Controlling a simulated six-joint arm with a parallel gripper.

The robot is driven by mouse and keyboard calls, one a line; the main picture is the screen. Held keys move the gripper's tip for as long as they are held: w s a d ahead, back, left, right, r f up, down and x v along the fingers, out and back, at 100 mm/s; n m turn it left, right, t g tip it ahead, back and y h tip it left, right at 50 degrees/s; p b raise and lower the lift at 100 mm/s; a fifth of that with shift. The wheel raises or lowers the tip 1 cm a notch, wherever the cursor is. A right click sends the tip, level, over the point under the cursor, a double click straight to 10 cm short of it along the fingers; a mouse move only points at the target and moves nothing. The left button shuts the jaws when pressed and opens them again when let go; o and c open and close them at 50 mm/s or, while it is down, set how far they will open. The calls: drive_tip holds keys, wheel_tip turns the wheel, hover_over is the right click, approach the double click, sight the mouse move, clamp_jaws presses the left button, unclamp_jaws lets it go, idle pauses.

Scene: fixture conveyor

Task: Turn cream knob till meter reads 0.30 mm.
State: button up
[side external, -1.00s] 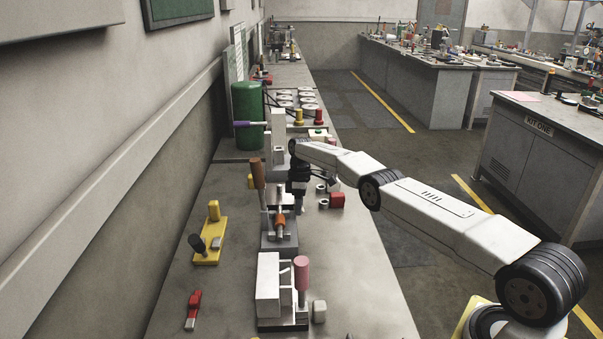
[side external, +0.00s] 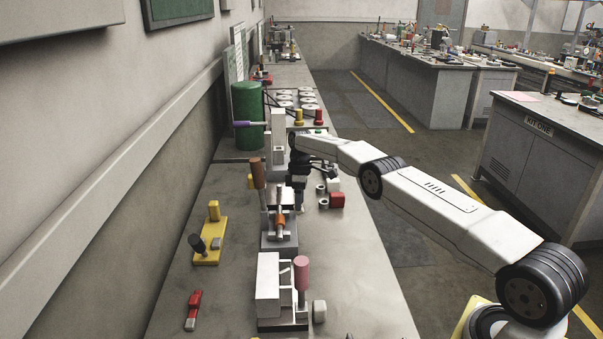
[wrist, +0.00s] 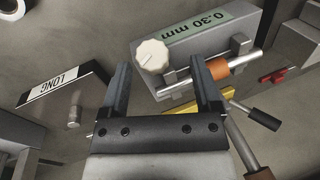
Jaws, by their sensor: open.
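The cream knob (wrist: 152,56) is a ridged round knob on a grey fixture block (wrist: 215,48) in the wrist view. My gripper (wrist: 161,66) is open, with one finger on each side of the knob in the picture and nothing held. The knob appears beyond the fingertips, with no contact visible. In the side view my gripper (side external: 298,188) is above the bench, just behind the fixture with the orange collar (side external: 280,221). The knob and display cannot be made out there.
A block labelled LONG (wrist: 65,85) is left of the fingers in the wrist view. In the side view a brown-handled lever (side external: 259,180) stands close to my gripper. A pink-handled clamp (side external: 301,272) is nearer the camera; bench right of it is mostly clear.

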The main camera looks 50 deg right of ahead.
drive_tip(key=shift+s+r, duration=0.3)
drive_tip(key=shift+r, duration=0.5)
drive_tip(key=s+a+r, duration=0.3)
drive_tip(key=s+r, duration=0.6)
drive_tip(key=s, duration=0.4)
drive_tip(key=shift+a, duration=0.25)
idle(0.4)
drive_tip(key=shift+a, duration=0.1)
idle(0.3)
drive_tip(key=s+a+f+m+t+h, duration=0.2)
drive_tip(key=s+a+m+t, duration=0.2)
drive_tip(key=s+a, duration=1)
drive_tip(key=s+m, duration=0.3)
drive_tip(key=shift+s+a+f, duration=0.15)
drive_tip(key=shift+s+a, duration=0.1)
drive_tip(key=shift+s, duration=0.1)
